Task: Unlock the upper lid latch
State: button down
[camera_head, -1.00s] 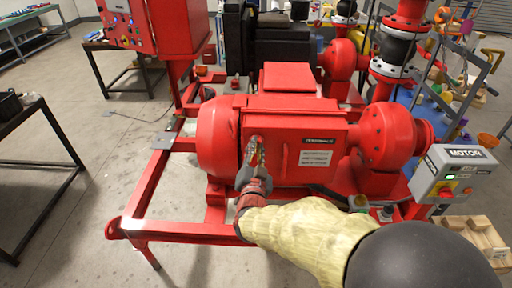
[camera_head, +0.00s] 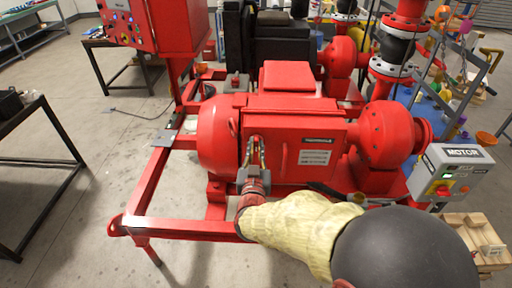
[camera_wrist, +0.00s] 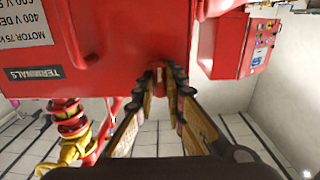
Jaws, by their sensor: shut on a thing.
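The red terminal box (camera_head: 298,126) sits on the side of the red motor, with a TERMINALS label and a vertical handle on its face. In the wrist view the box (camera_wrist: 105,30) is upside down. My gripper (camera_head: 256,142) is at the left end of the box. In the wrist view the fingertips of my gripper (camera_wrist: 160,76) close on a small red latch piece (camera_wrist: 160,71) at the box's edge. Most of the latch is hidden between the fingers. I cannot tell its lock state.
The red skid frame (camera_head: 180,229) runs below my arm. A grey MOTOR switch box (camera_head: 452,172) stands to the right, and a red control panel (camera_head: 150,25) at the back left. The floor to the left is clear up to a dark table (camera_head: 40,157).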

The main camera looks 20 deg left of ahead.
jog(key=shift+f, duration=0.1)
jog(key=c, duration=1.8)
grip_release()
jog(key=shift+c, duration=0.2)
jog(key=v, duration=1.2)
jog(key=shift+a, duration=0.1)
